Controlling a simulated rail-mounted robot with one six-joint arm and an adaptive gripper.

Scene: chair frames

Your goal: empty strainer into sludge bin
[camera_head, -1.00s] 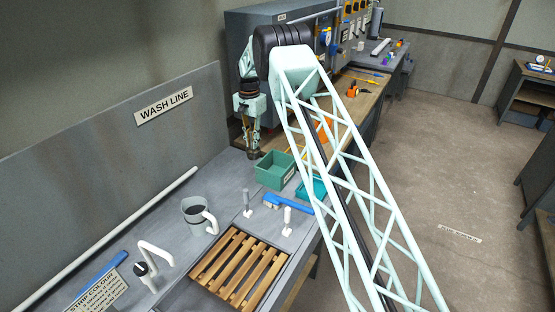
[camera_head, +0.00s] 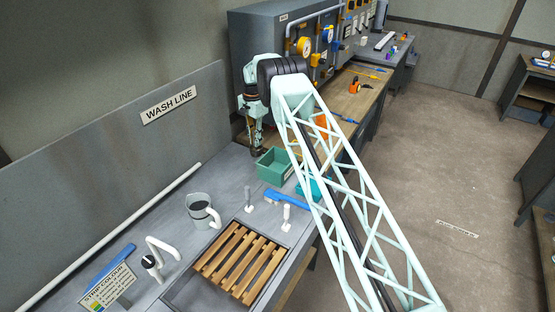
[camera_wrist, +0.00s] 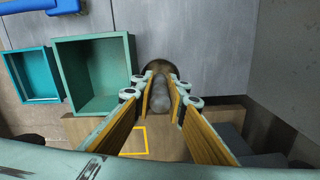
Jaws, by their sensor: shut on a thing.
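My gripper (camera_wrist: 161,104) is shut on a grey, rounded piece (camera_wrist: 159,90) that appears to be the strainer's handle. A round, brownish-grey rim or bowl shows just beyond the fingertips; its contents cannot be made out. In the head view, my gripper (camera_head: 258,148) points down close to the bench at the left of a green open bin (camera_head: 275,164). In the wrist view this green bin (camera_wrist: 95,103) is left of the fingers and looks empty. A smaller teal bin (camera_wrist: 30,78) stands beside it, also in the head view (camera_head: 311,188). I cannot read which is the sludge bin.
A blue brush (camera_head: 288,200), two short upright posts, a grey jug (camera_head: 203,211) and a slatted wooden rack (camera_head: 240,262) lie nearer on the wash bench. A grey cabinet (camera_head: 262,38) stands behind my wrist. The back panel (camera_head: 115,135) borders the left.

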